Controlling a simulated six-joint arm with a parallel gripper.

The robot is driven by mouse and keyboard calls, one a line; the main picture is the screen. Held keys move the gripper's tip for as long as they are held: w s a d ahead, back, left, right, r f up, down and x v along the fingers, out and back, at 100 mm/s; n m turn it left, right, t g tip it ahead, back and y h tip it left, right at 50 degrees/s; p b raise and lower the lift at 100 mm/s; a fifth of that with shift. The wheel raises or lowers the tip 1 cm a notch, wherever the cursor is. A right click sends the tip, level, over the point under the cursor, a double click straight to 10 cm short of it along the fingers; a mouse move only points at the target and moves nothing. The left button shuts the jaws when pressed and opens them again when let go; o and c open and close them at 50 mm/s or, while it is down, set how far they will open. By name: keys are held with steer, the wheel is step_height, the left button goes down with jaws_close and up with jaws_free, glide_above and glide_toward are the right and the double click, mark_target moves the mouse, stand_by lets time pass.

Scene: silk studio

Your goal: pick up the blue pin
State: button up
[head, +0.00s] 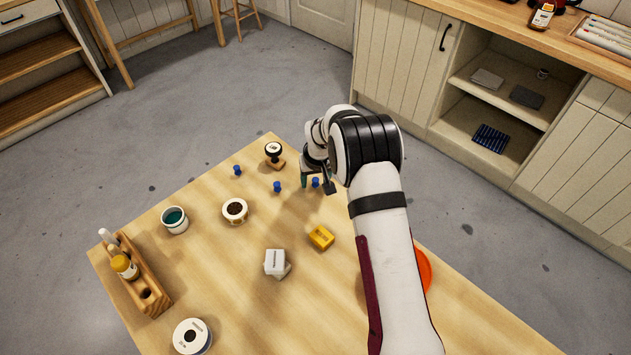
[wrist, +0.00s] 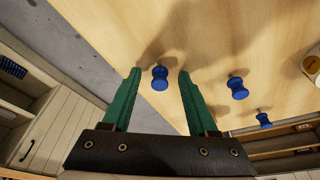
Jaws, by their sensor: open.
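Three blue pins stand on the wooden table near its far edge. One blue pin (head: 315,182) is by my gripper (head: 315,184); in the wrist view this pin (wrist: 160,78) shows between the tips of the two green fingers. My gripper (wrist: 159,74) is open, with a gap on both sides of the pin. Its height over the pin is hard to judge. A second pin (head: 277,186) and a third pin (head: 237,170) stand to the left; in the wrist view they show to the right of the fingers.
A stamp (head: 273,149), a tape roll (head: 235,210), a teal cup (head: 174,220), a yellow block (head: 321,237) and white blocks (head: 276,263) are on the table (head: 225,290). A wooden rack (head: 150,290) stands left. An orange disc (head: 424,270) is partly behind my arm.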

jaws_close()
steer(key=shift+r, duration=0.15)
